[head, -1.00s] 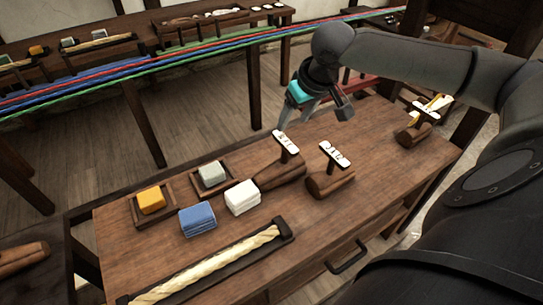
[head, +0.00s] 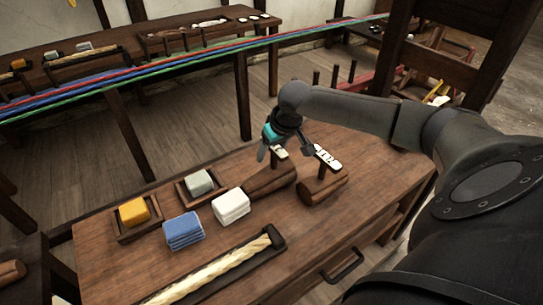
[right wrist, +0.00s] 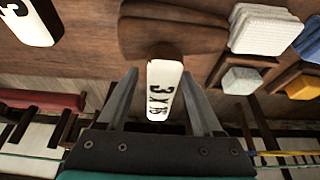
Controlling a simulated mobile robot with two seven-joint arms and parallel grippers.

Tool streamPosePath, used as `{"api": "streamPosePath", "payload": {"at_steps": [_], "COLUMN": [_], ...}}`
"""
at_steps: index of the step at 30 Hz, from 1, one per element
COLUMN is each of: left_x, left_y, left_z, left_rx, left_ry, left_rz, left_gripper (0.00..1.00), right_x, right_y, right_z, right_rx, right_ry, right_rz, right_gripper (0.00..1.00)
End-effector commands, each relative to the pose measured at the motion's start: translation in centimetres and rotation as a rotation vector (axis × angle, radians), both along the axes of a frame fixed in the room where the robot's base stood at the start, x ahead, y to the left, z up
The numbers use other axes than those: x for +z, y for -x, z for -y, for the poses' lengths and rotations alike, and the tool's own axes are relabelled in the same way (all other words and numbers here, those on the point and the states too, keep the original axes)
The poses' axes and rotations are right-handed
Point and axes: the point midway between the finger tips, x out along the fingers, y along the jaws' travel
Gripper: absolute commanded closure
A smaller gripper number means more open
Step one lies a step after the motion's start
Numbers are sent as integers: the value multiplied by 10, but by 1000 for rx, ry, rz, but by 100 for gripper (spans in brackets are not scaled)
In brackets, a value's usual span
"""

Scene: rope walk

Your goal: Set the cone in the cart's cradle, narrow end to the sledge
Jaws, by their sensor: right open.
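A wooden cone (head: 268,182) lies on the table with its narrower end toward the white block. A second tagged wooden piece (head: 322,188) lies just to the right. I cannot make out the cart's cradle or the sledge for certain. My left gripper is not in view.
White (head: 231,206) and blue (head: 184,230) blocks stand left of the cone; grey (head: 198,182) and yellow (head: 133,211) blocks sit in small trays. A pale rope piece (head: 215,270) lies in a dark holder in front. Coloured ropes (head: 190,63) stretch behind the table.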

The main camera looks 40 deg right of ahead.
Motion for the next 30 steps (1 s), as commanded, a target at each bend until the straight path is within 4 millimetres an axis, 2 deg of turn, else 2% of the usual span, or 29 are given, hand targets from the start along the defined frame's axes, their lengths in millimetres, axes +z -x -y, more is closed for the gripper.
{"api": "streamPosePath", "payload": {"at_steps": [9,27,30], "left_x": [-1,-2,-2], "left_y": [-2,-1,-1], "left_z": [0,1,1], "left_rx": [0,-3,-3], "left_ry": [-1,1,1], "left_rz": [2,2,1], "left_gripper": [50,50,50], "right_x": [-5,-5,-5], "right_y": [-3,-2,-2], "right_z": [0,0,0], "right_rx": [1,0,0], "right_ry": [2,1,1], "right_rz": [2,1,1], "right_gripper": [34,100,100]}}
